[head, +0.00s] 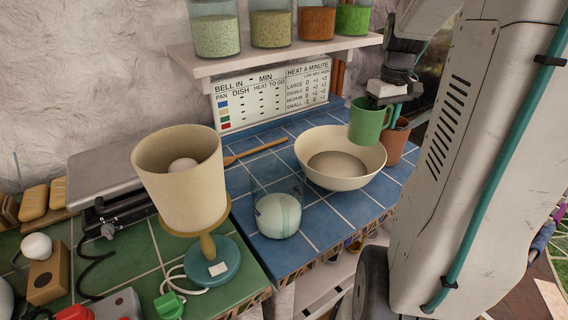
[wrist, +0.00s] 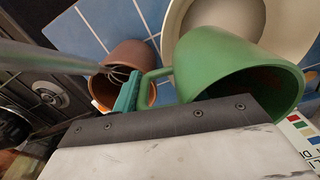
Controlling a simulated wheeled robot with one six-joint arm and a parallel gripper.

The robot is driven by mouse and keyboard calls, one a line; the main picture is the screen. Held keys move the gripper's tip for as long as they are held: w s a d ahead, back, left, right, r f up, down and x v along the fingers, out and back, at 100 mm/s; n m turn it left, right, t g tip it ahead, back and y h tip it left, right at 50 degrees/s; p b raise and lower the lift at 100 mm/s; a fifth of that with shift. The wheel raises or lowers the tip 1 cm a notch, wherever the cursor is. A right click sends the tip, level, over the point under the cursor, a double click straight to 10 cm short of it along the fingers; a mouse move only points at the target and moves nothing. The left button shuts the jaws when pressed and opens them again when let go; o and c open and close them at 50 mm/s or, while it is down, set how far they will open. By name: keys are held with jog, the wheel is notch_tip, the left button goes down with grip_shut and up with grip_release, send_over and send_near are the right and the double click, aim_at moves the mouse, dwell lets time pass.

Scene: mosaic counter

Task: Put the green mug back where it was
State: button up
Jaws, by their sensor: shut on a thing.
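The green mug (head: 366,124) hangs in the air above the right end of the blue-tiled counter, close to upright in the head view. My gripper (head: 388,100) is shut on it, at its handle side. In the wrist view the mug (wrist: 225,62) fills the upper right, its dark mouth partly showing. A teal finger (wrist: 129,93) of my gripper is by the mug's handle; the other finger is hidden.
A glass jar (head: 278,215) stands at the counter's front. A wooden spoon (head: 256,151) lies behind. A cream lamp (head: 180,190) stands at left. A shelf (head: 270,58) with several jars overhangs the back. Some blue tiles between the jar and bowl are bare.

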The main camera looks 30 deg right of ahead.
jog(key=w+a+m, duration=0.1)
jog(key=w+a, duration=0.6)
jog(key=a, duration=0.6)
jog(key=w+a+m, duration=0.1)
jog(key=w+a, duration=0.5)
jog(key=a, duration=0.6)
jog(key=f, duration=0.7)
jog(key=shift+a, duration=0.4)
jog(key=shift+f, duration=1.95)
jog(key=o, duration=1.4)
jog(key=shift+f, duration=0.15)
